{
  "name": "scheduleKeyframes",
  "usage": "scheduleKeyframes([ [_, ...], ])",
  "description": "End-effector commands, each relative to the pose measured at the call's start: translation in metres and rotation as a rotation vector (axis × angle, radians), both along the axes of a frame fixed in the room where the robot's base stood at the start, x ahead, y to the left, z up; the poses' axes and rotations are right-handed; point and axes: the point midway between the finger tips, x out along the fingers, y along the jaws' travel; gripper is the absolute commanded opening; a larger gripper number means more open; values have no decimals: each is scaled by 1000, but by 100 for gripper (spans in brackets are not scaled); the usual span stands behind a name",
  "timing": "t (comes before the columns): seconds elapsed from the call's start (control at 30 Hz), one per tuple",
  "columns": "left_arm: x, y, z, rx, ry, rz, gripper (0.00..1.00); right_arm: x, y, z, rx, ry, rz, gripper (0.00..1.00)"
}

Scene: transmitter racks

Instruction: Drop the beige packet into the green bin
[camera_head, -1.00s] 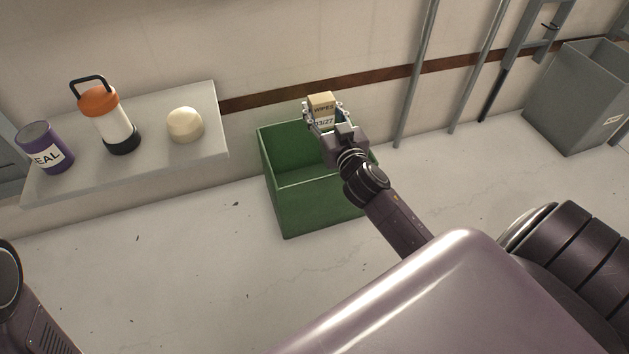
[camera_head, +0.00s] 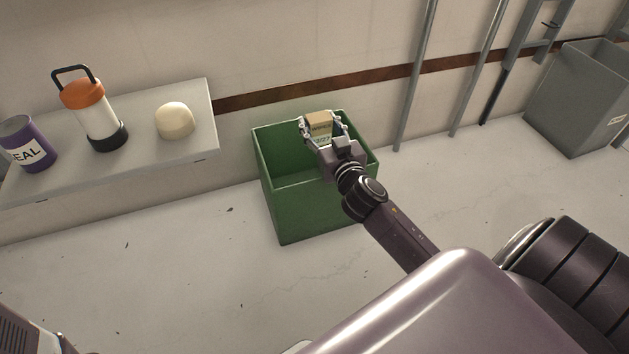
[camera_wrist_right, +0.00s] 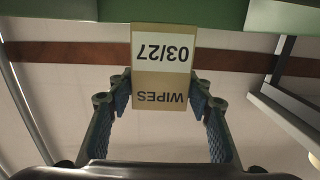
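The beige packet (camera_head: 320,124), labelled WIPES 03/27, is between the fingers of my right gripper (camera_head: 322,122), over the green bin (camera_head: 310,205). The wrist view shows the packet (camera_wrist_right: 165,75) upside down, between the spread fingers of my right gripper (camera_wrist_right: 162,95). Part of the bin shows along the top of the wrist view (camera_wrist_right: 60,8). The bin's floor is partly hidden by my right arm. My left gripper is out of view.
A grey shelf (camera_head: 70,178) on the left holds a purple can (camera_head: 28,145), an orange and white lantern (camera_head: 98,112) and a cream dome (camera_head: 175,121). A grey bin (camera_head: 575,105) stands far right beside metal uprights. The floor before the green bin is clear.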

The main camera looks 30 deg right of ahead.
Motion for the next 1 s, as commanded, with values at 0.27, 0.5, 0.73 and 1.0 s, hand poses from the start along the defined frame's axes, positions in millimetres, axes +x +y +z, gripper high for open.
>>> scheduleKeyframes([
  [0.27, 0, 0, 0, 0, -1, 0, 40, 0, 0, 0, 0, 0, 0, 63],
  [0.5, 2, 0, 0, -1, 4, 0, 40, -6, 2, -1, 2, 0, 1, 63],
  [0.73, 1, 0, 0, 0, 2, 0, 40, -42, 11, 0, 6, 3, 0, 63],
  [1.0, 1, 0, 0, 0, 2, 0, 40, -92, 22, 3, 3, 2, -2, 63],
])
